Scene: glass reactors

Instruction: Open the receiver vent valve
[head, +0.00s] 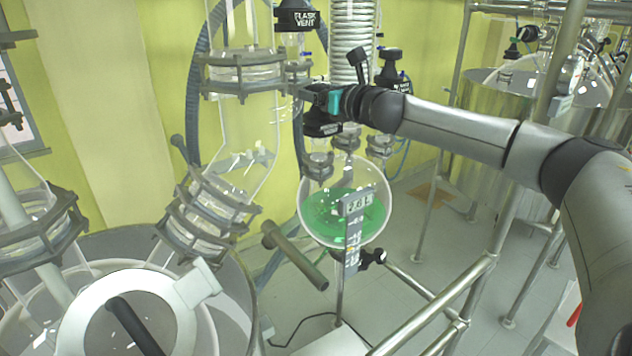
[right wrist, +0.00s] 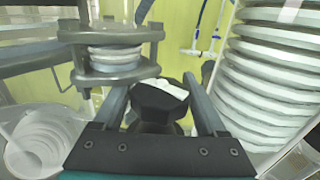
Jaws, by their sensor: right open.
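My right gripper (head: 306,92) reaches in from the right in the head view, among the glassware left of the coiled condenser. In the right wrist view, my right gripper (right wrist: 159,98) is open, with one finger on each side of a black valve knob (right wrist: 158,104) with a pale label on top. I cannot read that label or tell whether the fingers touch the knob. The round glass receiver (head: 345,228) with green liquid hangs below the gripper in the head view. My left gripper is not in view.
A black knob labelled FLASK VENT (head: 297,18) is above the gripper. Another black knob (head: 391,66) is to its right, beside the white coil (head: 352,35). A clamped glass joint (right wrist: 115,50) is close to the left finger, and coils (right wrist: 268,85) are to the right.

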